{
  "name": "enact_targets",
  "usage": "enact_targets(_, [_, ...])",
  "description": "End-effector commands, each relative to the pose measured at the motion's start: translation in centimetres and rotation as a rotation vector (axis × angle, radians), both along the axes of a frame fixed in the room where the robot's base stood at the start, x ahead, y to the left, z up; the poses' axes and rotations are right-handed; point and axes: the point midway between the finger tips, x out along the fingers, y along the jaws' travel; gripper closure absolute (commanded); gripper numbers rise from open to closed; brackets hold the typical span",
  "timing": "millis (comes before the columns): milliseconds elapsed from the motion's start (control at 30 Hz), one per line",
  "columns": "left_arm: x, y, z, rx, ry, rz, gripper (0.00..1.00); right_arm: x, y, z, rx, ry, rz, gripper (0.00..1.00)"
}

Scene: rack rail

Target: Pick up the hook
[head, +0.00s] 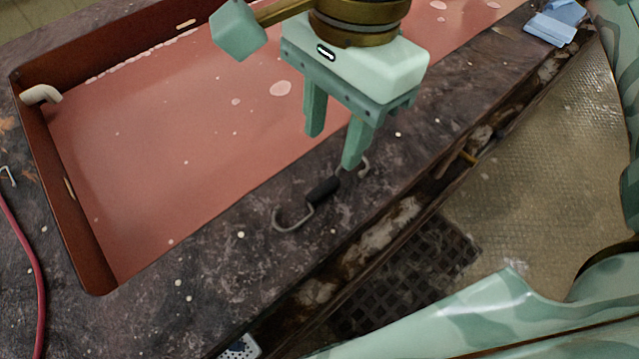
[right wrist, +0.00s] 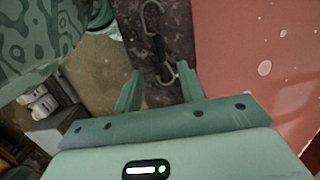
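The hook (head: 322,190) is an S-shaped metal piece with a black sleeve in its middle. It lies on the dark, worn strip of surface in front of the red tray. My right gripper (head: 334,148) is above its far end, fingers pointing down, open with nothing between the fingers. One fingertip overlaps the hook's far curl in the head view; I cannot tell whether they touch. In the right wrist view, the hook (right wrist: 164,72) runs away from between the open fingers (right wrist: 158,88), its near curl close to the right finger. My left gripper is not in view.
The red tray (head: 67,185) has raised walls at left and back. A red cord (head: 37,270) with a metal end lies at far left. A blue cloth (head: 556,22) lies at upper right. The surface ends at a rough edge, with floor beyond.

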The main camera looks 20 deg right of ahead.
Motion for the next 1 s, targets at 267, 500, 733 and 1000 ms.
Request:
enact_targets(267, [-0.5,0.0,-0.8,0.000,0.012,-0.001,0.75,-0.1,0.4,-2.9,0.001,0.000,0.000,0.60])
enact_targets(500, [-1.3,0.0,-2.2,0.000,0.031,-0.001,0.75,-0.1,0.9,-6.4,0.002,0.007,0.004,0.60])
enact_targets(733, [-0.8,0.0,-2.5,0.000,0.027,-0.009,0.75,-0.3,1.1,-7.9,0.001,-0.001,0.001,0.60])
enact_targets(1000, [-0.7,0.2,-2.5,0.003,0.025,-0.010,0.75,-0.3,1.0,-7.7,0.002,-0.002,0.000,1.00])
